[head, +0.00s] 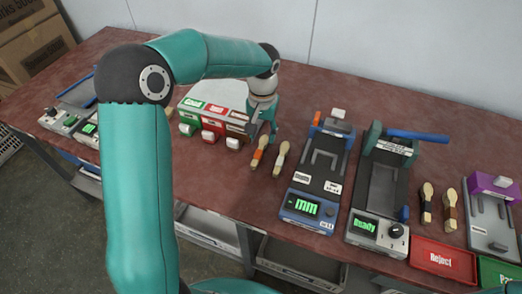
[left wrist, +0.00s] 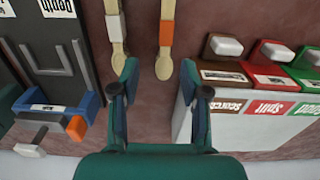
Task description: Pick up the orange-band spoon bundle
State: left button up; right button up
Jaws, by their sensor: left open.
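The orange-band spoon bundle (head: 258,154) lies on the red-brown table, just in front of my left gripper (head: 264,130). In the left wrist view the orange-band bundle (left wrist: 166,34) points its bowl end toward the gap between the fingers. My left gripper (left wrist: 158,78) is open and empty, with the bowl end lying just beyond its fingertips. A white-band spoon bundle (head: 279,159) lies close beside it, to the right in the head view; it also shows in the left wrist view (left wrist: 116,25). My right gripper is not in view.
A blue gauge (head: 318,180) and a press (head: 383,185) stand to the right. Dark-band spoons (head: 426,204) and a red Reject tray (head: 443,259) lie farther right.

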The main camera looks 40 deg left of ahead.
aim_at(260, 148)
pick_arm(q)
notch_tip(260, 148, down, 2)
jog(key=shift+f, duration=0.25)
jog(key=shift+w+a+f+p, duration=0.1)
jog(key=shift+a+f+p, duration=0.1)
jog(key=shift+f, duration=0.65)
jog(key=shift+w+a+f+p, duration=0.1)
jog(key=shift+a+f+p, duration=0.05)
jog(key=shift+f, duration=0.75)
jog(key=shift+a+f+p, duration=0.15)
jog(key=shift+f+p, duration=0.05)
jog(key=shift+f, duration=0.65)
grip_shut()
